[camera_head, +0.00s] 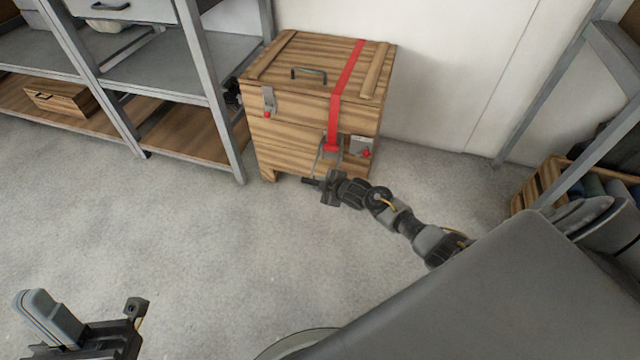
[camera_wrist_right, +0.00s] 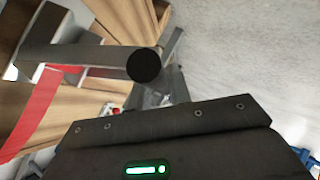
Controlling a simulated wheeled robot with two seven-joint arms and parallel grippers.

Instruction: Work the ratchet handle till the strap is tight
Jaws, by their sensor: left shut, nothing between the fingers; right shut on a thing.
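A red strap (camera_head: 346,88) runs over the lid and down the front of a wooden crate (camera_head: 287,137). It ends at a grey ratchet (camera_head: 331,146) low on the front. The ratchet handle (camera_head: 310,182) hangs down and out from it, and my right gripper (camera_head: 323,184) is shut on its grip. In the right wrist view the handle's grip (camera_wrist_right: 85,58) lies across the jaws with its dark round end toward me; the strap (camera_wrist_right: 34,112) is at the left. My left gripper (camera_head: 43,308) is shut and empty, low at the left, far from the crate.
The crate has a latch (camera_head: 268,99) at front left, a grey fitting (camera_head: 361,146) right of the ratchet, and a lid handle (camera_head: 309,75). Metal shelving (camera_head: 190,86) stands close on its left. Another rack (camera_head: 563,88) stands at the right. Grey floor in front is clear.

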